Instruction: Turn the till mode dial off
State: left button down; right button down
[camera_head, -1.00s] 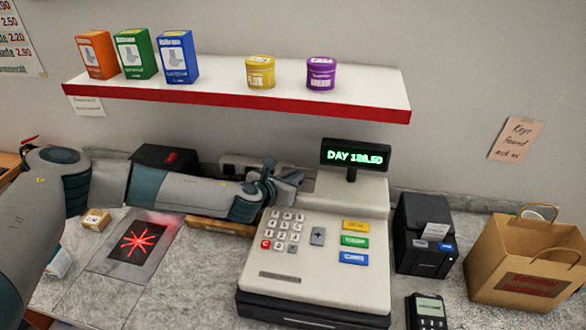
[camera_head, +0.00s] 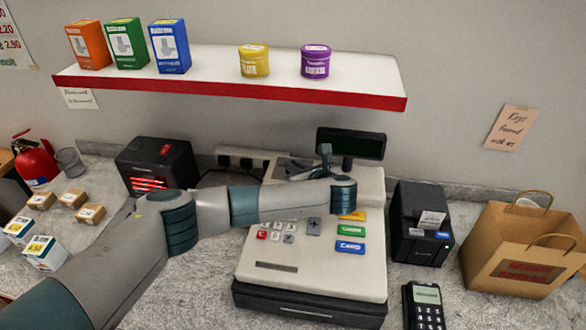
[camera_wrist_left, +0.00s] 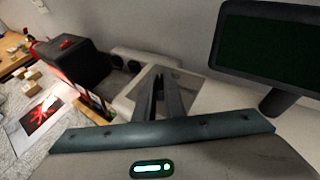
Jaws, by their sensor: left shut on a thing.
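The till (camera_head: 310,265) is a cream cash register with a keypad and coloured keys. Its display (camera_head: 350,144) on a post is dark; it is also dark in the left wrist view (camera_wrist_left: 268,42). My left gripper (camera_head: 318,168) is over the till's upper back part, left of the display post. In the left wrist view its two fingers (camera_wrist_left: 160,95) are close together, shut on the mode dial at the till top. The dial is hidden by the fingers, so its setting cannot be read. My right gripper is in neither view.
A black printer (camera_head: 418,225), card reader (camera_head: 425,305) and paper bag (camera_head: 525,245) stand right of the till. A shelf (camera_head: 230,88) with boxes and tins hangs above. A black box with red glow (camera_head: 155,165) and small boxes (camera_head: 74,199) are left.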

pick_arm(q)
jog(key=shift+d+f+n+g+y+b, duration=0.15)
jog(key=shift+f+n+g+y+b, duration=0.1)
jog(key=shift+n+g+y+b, duration=0.3)
jog(key=shift+d+f+n+g+y+b, duration=0.1)
jog(key=shift+f+n+g+y+b, duration=0.2)
jog(key=shift+n+y, duration=0.35)
jog(key=shift+r+n+g+y+b, duration=0.1)
jog(key=shift+n+g+y+b, duration=0.65)
jog(key=shift+n+b, duration=0.25)
jog(key=shift+r+n+y+b, duration=0.1)
jog(key=shift+n+y+b, duration=0.2)
jog(key=shift+y, duration=0.05)
jog(key=shift+g, duration=0.3)
jog(key=shift+w, duration=0.1)
jog(key=c, duration=1.8)
grip_release()
jog(key=shift+r, duration=0.1)
jog(key=shift+c, duration=0.2)
jog(key=shift+r, duration=0.1)
jog(key=shift+w, duration=0.2)
jog(key=shift+r, duration=0.1)
